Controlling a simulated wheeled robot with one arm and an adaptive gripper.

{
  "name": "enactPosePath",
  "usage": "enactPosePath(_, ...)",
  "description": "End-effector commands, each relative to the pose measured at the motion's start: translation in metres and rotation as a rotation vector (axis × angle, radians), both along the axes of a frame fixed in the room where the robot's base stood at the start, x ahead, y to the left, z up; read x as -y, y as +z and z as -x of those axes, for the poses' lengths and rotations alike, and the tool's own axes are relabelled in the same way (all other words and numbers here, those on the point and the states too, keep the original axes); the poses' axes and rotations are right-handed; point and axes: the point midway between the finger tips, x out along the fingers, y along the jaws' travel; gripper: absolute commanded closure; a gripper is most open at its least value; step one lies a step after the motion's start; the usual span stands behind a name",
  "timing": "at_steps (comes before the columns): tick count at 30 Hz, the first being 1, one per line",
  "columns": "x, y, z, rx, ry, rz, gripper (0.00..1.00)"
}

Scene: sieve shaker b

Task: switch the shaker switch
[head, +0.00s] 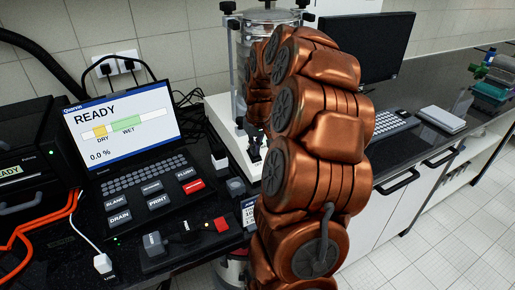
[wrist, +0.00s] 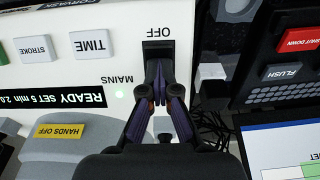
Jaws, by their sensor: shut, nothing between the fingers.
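The shaker has a white base (head: 222,122) and a clear column at the back centre in the head view, partly hidden by my copper arm. In the wrist view its white panel (wrist: 60,75) appears upside down. The black switch (wrist: 157,48) sits between the labels OFF and MAINS. My gripper (wrist: 160,82) is shut and empty, its tips right in front of the switch and hiding its lower part. I cannot tell whether they touch or which way the rocker is tipped. In the head view the gripper (head: 254,147) is small and dark beside the base.
A black console with a READY screen (head: 120,120) stands left. A keyboard (head: 390,125) lies right.

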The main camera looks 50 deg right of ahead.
Motion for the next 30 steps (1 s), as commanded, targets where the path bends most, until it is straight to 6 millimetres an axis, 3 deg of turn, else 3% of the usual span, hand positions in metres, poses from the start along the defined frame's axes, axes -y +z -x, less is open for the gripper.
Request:
enactPosePath(5, 0.000, 0.007, -0.001, 0.004, 0.001, 0.001, 1.00)
enactPosePath(18, -0.003, 0.074, 0.005, 0.007, 0.002, 0.005, 1.00)
enactPosePath(30, -0.005, 0.123, 0.010, 0.004, 0.002, 0.002, 1.00)
